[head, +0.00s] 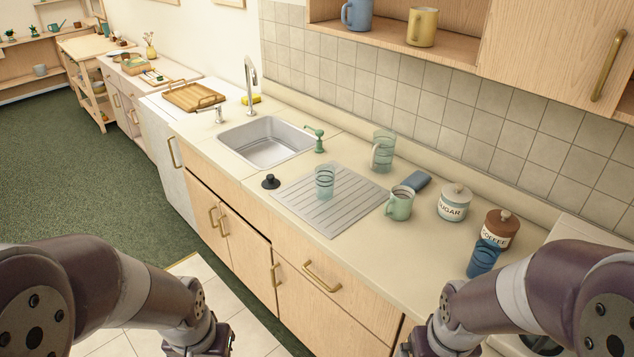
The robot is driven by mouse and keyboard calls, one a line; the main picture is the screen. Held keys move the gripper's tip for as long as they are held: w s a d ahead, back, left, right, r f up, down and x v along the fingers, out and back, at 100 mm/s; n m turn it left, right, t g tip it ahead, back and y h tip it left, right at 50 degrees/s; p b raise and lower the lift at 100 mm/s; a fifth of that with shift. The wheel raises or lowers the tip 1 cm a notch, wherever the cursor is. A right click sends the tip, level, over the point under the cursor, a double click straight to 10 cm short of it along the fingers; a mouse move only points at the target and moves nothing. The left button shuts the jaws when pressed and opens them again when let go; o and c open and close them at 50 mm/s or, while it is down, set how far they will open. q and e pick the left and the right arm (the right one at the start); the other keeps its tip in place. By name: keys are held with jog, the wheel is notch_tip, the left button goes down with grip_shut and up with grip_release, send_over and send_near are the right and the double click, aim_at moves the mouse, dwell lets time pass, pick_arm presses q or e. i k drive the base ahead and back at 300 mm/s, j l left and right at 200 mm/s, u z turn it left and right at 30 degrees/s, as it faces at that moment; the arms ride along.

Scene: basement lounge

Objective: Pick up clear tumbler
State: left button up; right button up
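A small clear tumbler (324,183) with dark rings stands upright on the ridged drainboard (335,222), to the right of the sink. A taller clear, greenish glass (383,151) with rings stands behind it near the tiled wall. A blue see-through tumbler (484,257) stands farther right, in front of the coffee jar. My two arms come in at the bottom left and bottom right. Both end at the lower edge of the picture, and the gripper fingers are cut off from view.
A green mug (399,203) stands at the drainboard's right edge, beside a blue cloth or sponge (418,180). A sugar jar (453,203) and coffee jar (499,229) stand right. A black stopper (270,181) lies left of the drainboard. The sink (266,142) looks empty.

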aim_at(324, 173)
jog(key=i+j, duration=0.25)
jog(key=i+j+z, duration=0.9)
jog(key=j+z, duration=0.2)
jog(key=j, duration=0.15)
jog(key=i+j+z, duration=0.1)
jog(key=j+z, duration=0.15)
jog(key=j, duration=0.15)
jog(key=z, duration=0.6)
